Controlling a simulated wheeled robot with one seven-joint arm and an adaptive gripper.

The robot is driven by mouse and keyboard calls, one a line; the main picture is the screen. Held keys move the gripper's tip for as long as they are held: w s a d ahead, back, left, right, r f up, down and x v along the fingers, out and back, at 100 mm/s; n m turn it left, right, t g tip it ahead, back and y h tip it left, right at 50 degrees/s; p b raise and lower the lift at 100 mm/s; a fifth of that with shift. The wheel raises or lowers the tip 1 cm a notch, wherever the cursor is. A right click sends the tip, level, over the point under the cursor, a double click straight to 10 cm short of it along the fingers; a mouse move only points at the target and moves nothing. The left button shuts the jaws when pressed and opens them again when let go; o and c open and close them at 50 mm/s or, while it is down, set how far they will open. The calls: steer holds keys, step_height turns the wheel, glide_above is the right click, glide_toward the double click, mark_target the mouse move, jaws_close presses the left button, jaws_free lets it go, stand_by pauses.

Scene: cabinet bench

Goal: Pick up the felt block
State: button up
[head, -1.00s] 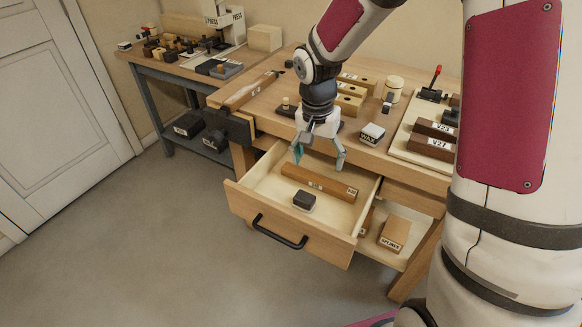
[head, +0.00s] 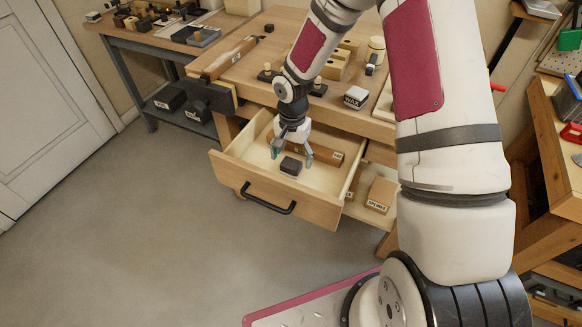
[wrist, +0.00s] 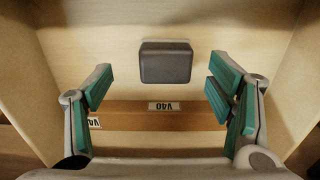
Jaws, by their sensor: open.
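A small dark block with rounded edges, which I take as the felt block (head: 291,167), lies on the floor of the open drawer (head: 262,188). In the wrist view the block (wrist: 165,62) is just beyond my fingertips, roughly centred between them, and nothing covers it. My gripper (head: 292,157) points down into the drawer, above and slightly behind the block. Its green-padded fingers (wrist: 158,92) are spread wide with nothing between them but the view of the drawer floor and a wooden bar.
A long brown bar (wrist: 190,108) labelled V40 lies across the drawer behind the block, beneath my gripper. The drawer walls rise on both sides. A box labelled WAX (head: 355,97) sits on the bench edge above. A box (head: 381,194) stands on the shelf to the right.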

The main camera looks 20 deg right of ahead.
mark_target(291, 163)
steer(key=f, duration=0.2)
steer(key=w+f, duration=0.1)
steer(key=f, duration=0.1)
steer(key=shift+f, duration=0.65)
steer(key=shift+c, duration=0.6)
steer(key=c, duration=1.1)
